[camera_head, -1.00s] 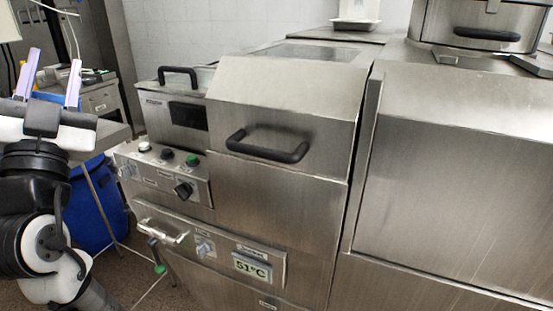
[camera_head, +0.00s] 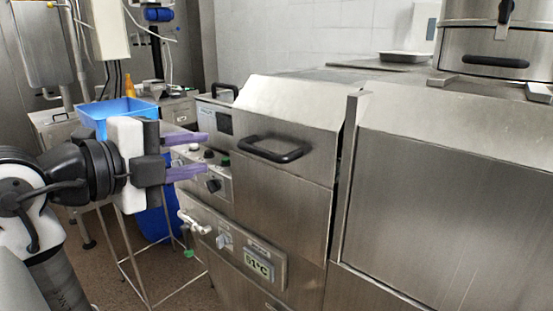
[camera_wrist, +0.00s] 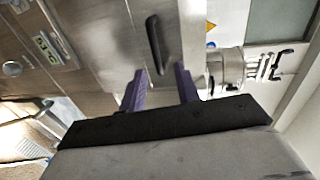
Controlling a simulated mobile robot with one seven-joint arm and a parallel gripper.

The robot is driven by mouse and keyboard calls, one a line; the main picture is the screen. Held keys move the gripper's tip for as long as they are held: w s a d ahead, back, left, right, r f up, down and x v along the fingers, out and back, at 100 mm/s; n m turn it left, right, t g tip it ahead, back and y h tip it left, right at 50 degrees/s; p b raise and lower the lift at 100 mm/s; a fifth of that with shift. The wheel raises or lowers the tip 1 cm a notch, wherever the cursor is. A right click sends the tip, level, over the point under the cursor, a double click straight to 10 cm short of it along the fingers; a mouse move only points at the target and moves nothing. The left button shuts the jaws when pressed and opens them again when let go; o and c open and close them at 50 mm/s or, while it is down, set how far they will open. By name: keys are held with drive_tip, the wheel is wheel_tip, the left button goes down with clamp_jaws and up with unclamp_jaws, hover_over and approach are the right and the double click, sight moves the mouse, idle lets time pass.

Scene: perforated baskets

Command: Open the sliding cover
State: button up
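The steel machine has a sloped cover (camera_head: 290,100) with a black bar handle (camera_head: 275,150) on its front. The cover looks closed. The handle also shows in the wrist view (camera_wrist: 155,45), beyond and between my fingertips. My gripper (camera_head: 206,155) is to the left of the handle in the head view, with its purple fingers pointing right towards it. In the wrist view, my gripper (camera_wrist: 162,72) is open, with an empty gap between the fingers. The fingers do not touch the handle.
A control panel with knobs (camera_head: 213,185) and a temperature display (camera_head: 258,265) are on the machine's front. A blue bin (camera_head: 115,108) stands behind my gripper. A large steel unit (camera_head: 450,190) stands on the right. A round pot (camera_head: 490,50) is at the back right.

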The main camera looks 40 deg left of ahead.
sight(255, 152)
drive_tip(key=shift+m, duration=0.3)
drive_tip(key=w+f+p, duration=0.1)
drive_tip(key=w, duration=0.3)
drive_tip(key=w+d+f+p, duration=0.1)
drive_tip(key=w, duration=0.3)
drive_tip(key=w+f+p, duration=0.1)
drive_tip(key=w, duration=0.4)
drive_tip(key=shift+d+f+p, duration=0.2)
drive_tip(key=shift+d+p, duration=0.1)
clamp_jaws()
